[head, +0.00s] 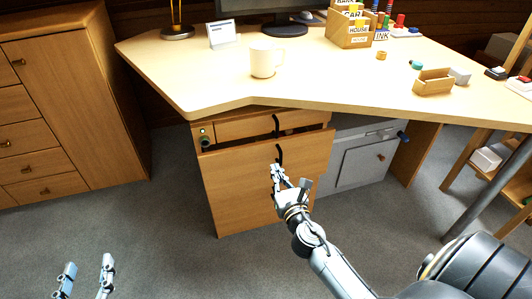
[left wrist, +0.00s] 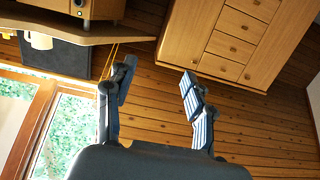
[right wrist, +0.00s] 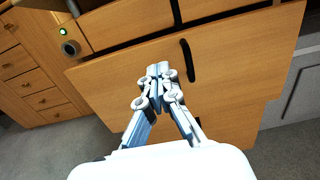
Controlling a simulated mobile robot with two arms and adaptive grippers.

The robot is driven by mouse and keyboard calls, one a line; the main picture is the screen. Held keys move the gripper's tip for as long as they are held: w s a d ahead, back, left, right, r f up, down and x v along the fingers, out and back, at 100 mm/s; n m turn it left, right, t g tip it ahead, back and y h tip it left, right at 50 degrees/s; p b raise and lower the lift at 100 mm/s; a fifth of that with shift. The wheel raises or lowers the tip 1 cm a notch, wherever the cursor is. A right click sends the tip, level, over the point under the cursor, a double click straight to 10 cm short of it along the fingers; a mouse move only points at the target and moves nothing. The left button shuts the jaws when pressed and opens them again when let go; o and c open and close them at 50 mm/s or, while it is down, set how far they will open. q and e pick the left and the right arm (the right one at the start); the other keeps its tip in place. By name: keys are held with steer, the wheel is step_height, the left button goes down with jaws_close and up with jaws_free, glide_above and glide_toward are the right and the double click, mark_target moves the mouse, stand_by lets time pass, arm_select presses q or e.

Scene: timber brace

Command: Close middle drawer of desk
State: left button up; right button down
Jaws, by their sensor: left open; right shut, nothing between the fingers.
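The desk's drawer unit has a narrow top drawer (head: 240,126) and below it a larger wooden drawer front (head: 235,185) with a dark curved handle (head: 280,154). This larger drawer stands out from the unit, with a dark gap along its top edge. It fills much of the right wrist view (right wrist: 230,90). My right gripper (head: 277,172) is shut and empty in front of this drawer, just below the handle; I cannot tell whether it touches. Its closed fingertips show in the right wrist view (right wrist: 158,70). My left gripper (head: 87,264) is open and empty, low at the left, away from the desk.
The desk top (head: 200,75) overhangs the drawers and carries a white mug (head: 263,62), a monitor and small boxes. A wooden cabinet (head: 105,100) stands at the left. A grey unit (head: 362,160) is right of the drawers. The carpet between cabinet and drawers is clear.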

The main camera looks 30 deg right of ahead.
mark_target(265, 146)
steer(key=x, duration=0.7)
steer(key=shift+w+b, duration=0.3)
steer(key=shift+b, duration=0.1)
arm_select(q)
steer(key=shift+w+d+r+t+h, duration=0.15)
steer(key=shift+r+t, duration=0.2)
steer(key=shift+r, duration=0.2)
steer(key=shift+d+r+t+h, duration=0.1)
steer(key=shift+r+t, duration=0.2)
steer(key=shift+r, duration=0.25)
steer(key=shift+w+d+r+t+h, duration=0.15)
steer(key=shift+r+t, duration=0.2)
steer(key=shift+r, duration=0.2)
arm_select(e)
steer(key=shift+w+d, duration=0.1)
steer(key=shift+w, duration=0.35)
arm_select(q)
steer(key=shift+a, duration=0.1)
arm_select(e)
steer(key=x, duration=0.4)
steer(key=shift+w+b, duration=0.3)
steer(key=shift+b, duration=0.05)
steer(key=shift+r, duration=0.25)
arm_select(q)
steer(key=r, duration=0.1)
steer(key=r+t, duration=0.2)
steer(key=shift+s+h, duration=0.3)
steer(key=shift+s, duration=0.05)
arm_select(e)
steer(key=shift+d+r, duration=0.1)
